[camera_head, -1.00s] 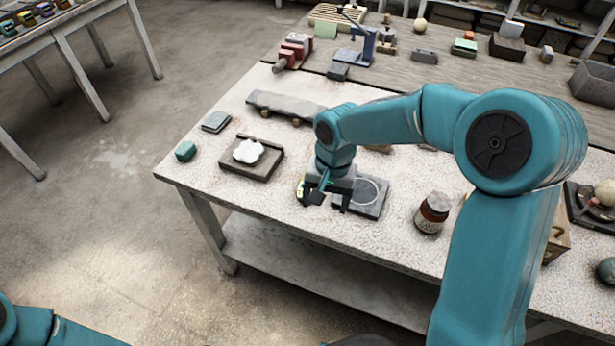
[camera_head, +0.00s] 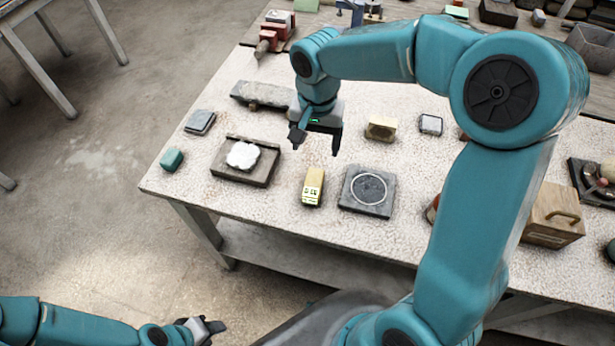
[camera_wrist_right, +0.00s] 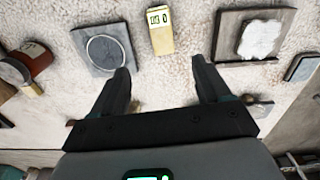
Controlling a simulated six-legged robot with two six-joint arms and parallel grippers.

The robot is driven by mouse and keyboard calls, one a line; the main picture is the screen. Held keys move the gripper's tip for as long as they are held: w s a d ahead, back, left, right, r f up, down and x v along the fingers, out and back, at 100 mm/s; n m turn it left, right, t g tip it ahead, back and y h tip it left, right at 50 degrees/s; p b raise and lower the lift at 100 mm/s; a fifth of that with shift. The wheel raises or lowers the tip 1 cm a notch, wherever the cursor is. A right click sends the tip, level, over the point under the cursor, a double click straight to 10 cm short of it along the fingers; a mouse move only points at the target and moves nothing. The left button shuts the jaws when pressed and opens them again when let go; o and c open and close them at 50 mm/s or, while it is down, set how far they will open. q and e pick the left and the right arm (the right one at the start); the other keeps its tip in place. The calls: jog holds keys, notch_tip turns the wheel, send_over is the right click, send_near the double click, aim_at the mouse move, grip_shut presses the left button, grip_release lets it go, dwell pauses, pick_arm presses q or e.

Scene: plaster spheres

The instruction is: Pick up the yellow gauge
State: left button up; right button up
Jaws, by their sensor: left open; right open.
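The yellow gauge (camera_head: 313,186) is a small upright-looking block with a pale, dark-marked face, lying on the speckled table between a tray with a white lump and a dark square plate. It also shows at the top middle of the right wrist view (camera_wrist_right: 159,28). My right gripper (camera_head: 316,146) is open and empty above the table, beyond the gauge in the head view. In the right wrist view its two fingers (camera_wrist_right: 162,80) are apart, with the gauge ahead of the gap between them. My left gripper (camera_head: 212,328) is open at the bottom left, low and away from the table.
The tray with the white lump (camera_head: 228,174) is left of the gauge. The dark plate with a circle (camera_head: 368,208) is close on its right. A green block (camera_head: 172,160), a grey slab (camera_head: 262,94) and a wooden box (camera_head: 552,215) also stand on the table.

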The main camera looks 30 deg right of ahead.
notch_tip(320, 180, down, 5)
send_over(314, 183)
notch_tip(314, 183, down, 6)
jog(key=shift+d+r+p, duration=0.1)
jog(key=shift+p, duration=0.35)
jog(key=shift+w+f, duration=0.1)
jog(key=shift+f, duration=0.2)
notch_tip(314, 183, down, 4)
jog(key=shift+f+p, duration=0.25)
jog(key=shift+p, duration=0.5)
jog(key=shift+w+f, duration=0.15)
jog(key=shift+f, duration=0.25)
pick_arm(q)
jog(key=shift+w+r, duration=0.25)
jog(key=shift+r, duration=0.85)
jog(key=shift+s, duration=0.1)
pick_arm(e)
jog(key=shift+r, duration=0.15)
pick_arm(q)
jog(key=shift+f, duration=0.2)
pick_arm(e)
jog(key=shift+f, duration=0.2)
pick_arm(q)
jog(key=shift+f+b, duration=0.1)
jog(key=shift+b, duration=0.25)
